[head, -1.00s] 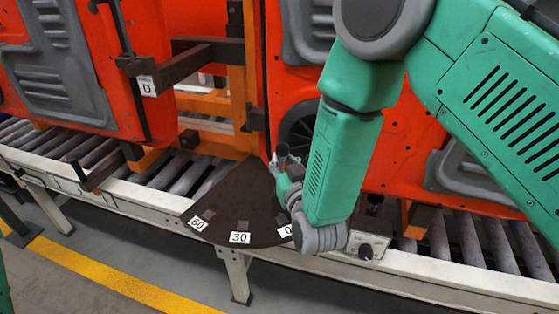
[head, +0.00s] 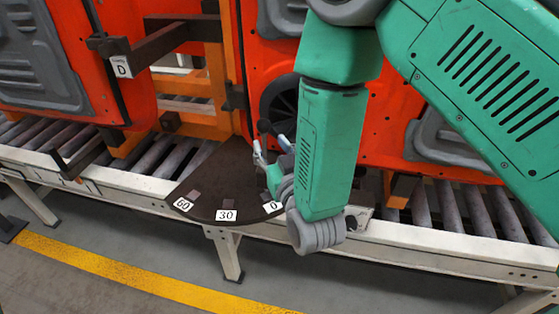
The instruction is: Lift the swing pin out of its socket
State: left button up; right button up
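The swing pin shows as a dark round knob (head: 264,127) on a short stem above the brown fan-shaped plate (head: 215,165). My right gripper (head: 270,147) reaches it from the right, low over the plate near the 0 label (head: 273,206). Its two pale fingertips stand apart, one on each side of the knob's stem in this view; I cannot tell whether either touches it. The pin's lower end and its socket are hidden behind the gripper and my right forearm. My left gripper is not in view.
Orange door panels (head: 395,140) hang behind the plate, close to my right arm. A dark bracket with a D tag (head: 121,66) juts out at upper left. The plate carries 60 (head: 183,204) and 30 (head: 226,215) labels. A roller conveyor (head: 455,212) runs below.

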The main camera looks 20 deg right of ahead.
jog(key=s, duration=0.6)
jog(key=shift+s, duration=0.4)
jog(key=s+d+f+g+b, duration=0.1)
jog(key=s+d+f+g, duration=0.25)
jog(key=f, duration=0.55)
jog(key=s+d+f+g+b, duration=0.1)
jog(key=s+d+f+g, duration=0.15)
jog(key=f+g, duration=0.45)
jog(key=s+d+f+g, duration=0.2)
jog(key=s+f, duration=0.4)
jog(key=s, duration=0.3)
jog(key=s+d+f+g+b, duration=0.1)
jog(key=s+d+f+g, duration=0.2)
jog(key=s+f+g, duration=0.2)
jog(key=s+f, duration=0.2)
jog(key=s, duration=0.2)
jog(key=shift+s+d+n+b, duration=0.3)
jog(key=shift+d, duration=0.05)
